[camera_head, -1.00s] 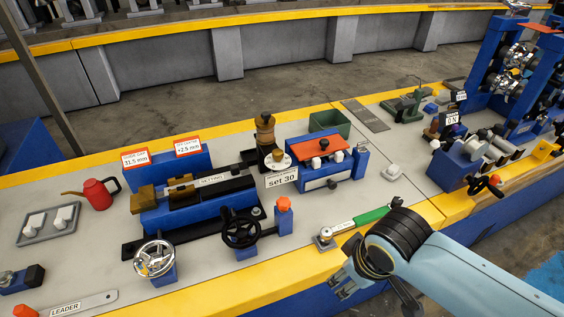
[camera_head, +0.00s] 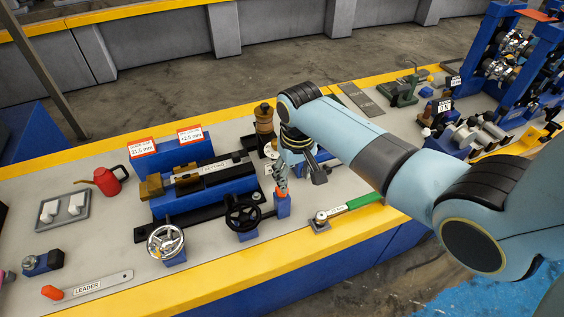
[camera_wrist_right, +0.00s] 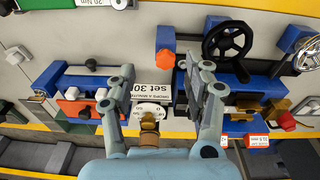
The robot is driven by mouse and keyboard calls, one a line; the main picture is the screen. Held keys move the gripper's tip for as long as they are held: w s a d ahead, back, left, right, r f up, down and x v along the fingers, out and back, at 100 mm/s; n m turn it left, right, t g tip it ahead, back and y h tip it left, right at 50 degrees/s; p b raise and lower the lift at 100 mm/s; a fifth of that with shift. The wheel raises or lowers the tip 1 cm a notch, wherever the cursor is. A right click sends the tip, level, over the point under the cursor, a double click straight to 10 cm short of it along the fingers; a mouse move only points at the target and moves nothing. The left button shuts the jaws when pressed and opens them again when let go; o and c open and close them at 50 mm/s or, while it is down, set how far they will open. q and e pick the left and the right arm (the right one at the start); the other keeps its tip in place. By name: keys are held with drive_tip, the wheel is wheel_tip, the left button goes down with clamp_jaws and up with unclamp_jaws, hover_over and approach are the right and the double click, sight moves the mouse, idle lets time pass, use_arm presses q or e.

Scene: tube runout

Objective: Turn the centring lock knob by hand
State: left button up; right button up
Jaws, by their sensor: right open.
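An orange knob (camera_head: 281,189) tops a short blue post (camera_head: 282,207) to the right of the black handwheel; I take it for the centring lock knob. My right gripper (camera_head: 285,180) points down over it from above, and its fingers partly hide it. In the right wrist view, the knob (camera_wrist_right: 166,59) appears between the tips of the open right gripper (camera_wrist_right: 160,70), nearer the left side of the right finger. I cannot tell whether a finger touches it. My left gripper is not in view.
A black handwheel (camera_head: 243,216) and a chrome handwheel (camera_head: 165,241) stand left of the post. A green-handled wrench (camera_head: 350,206) lies to its right. A dial with a "set 30" card (camera_wrist_right: 143,88) is close to the fingers. A red can (camera_head: 105,180) stands at the left.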

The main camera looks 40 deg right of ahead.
drive_tip(key=shift+m+g, duration=0.5)
drive_tip(key=w, duration=0.2)
drive_tip(key=w+f, duration=0.1)
drive_tip(key=w, duration=0.2)
drive_tip(key=shift+w+d+f, duration=0.1)
drive_tip(key=shift+w+d, duration=0.05)
wheel_tip(320, 180, down, 8)
drive_tip(key=b, duration=0.9)
drive_tip(key=shift+f, duration=0.2)
drive_tip(key=shift+r, duration=0.25)
drive_tip(key=shift+p, duration=0.35)
drive_tip(key=c, duration=0.9)
